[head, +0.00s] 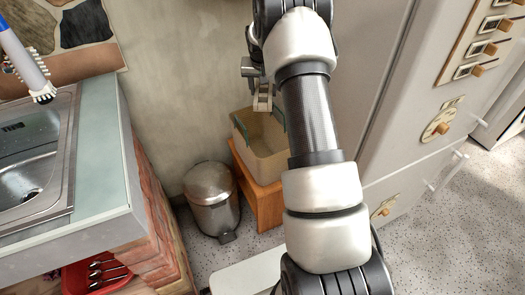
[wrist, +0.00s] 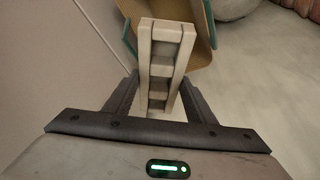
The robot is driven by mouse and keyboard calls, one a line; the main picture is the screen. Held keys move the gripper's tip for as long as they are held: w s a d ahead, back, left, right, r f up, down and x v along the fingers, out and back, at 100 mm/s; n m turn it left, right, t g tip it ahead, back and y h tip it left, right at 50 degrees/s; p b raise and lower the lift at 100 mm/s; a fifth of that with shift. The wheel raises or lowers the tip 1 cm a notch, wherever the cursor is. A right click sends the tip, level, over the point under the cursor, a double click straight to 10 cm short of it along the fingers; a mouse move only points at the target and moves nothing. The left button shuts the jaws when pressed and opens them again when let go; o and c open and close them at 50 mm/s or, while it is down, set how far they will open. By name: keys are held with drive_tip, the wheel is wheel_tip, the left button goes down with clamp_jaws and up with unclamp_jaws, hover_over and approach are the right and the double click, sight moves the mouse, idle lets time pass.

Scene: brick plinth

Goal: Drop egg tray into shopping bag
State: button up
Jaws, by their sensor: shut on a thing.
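The egg tray (wrist: 161,68) is a pale beige piece with several square hollows, seen narrow and lengthwise in the wrist view. My gripper (wrist: 158,92) is shut on it, with one dark finger on each side. The shopping bag (head: 266,153) is an open-topped tan box shape with green handles. In the head view my gripper (head: 262,98) is above the bag's back part, with the tray only partly visible there. In the wrist view the bag (wrist: 201,52) shows beyond the tray, which hides part of its opening.
The bag stands on an orange wooden stool (head: 265,203). A metal pedal bin (head: 211,198) stands left of it. A sink counter (head: 98,165) is at the left and a grey cabinet with knobs (head: 405,165) at the right. The wall is close behind the bag.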

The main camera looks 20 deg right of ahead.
drive_tip(key=shift+f+b, duration=0.5)
drive_tip(key=shift+f, duration=0.85)
drive_tip(key=o, duration=1.2)
drive_tip(key=p+v, duration=0.3)
drive_tip(key=v, duration=1.4)
drive_tip(key=shift+r, duration=0.25)
drive_tip(key=shift+s, duration=0.1)
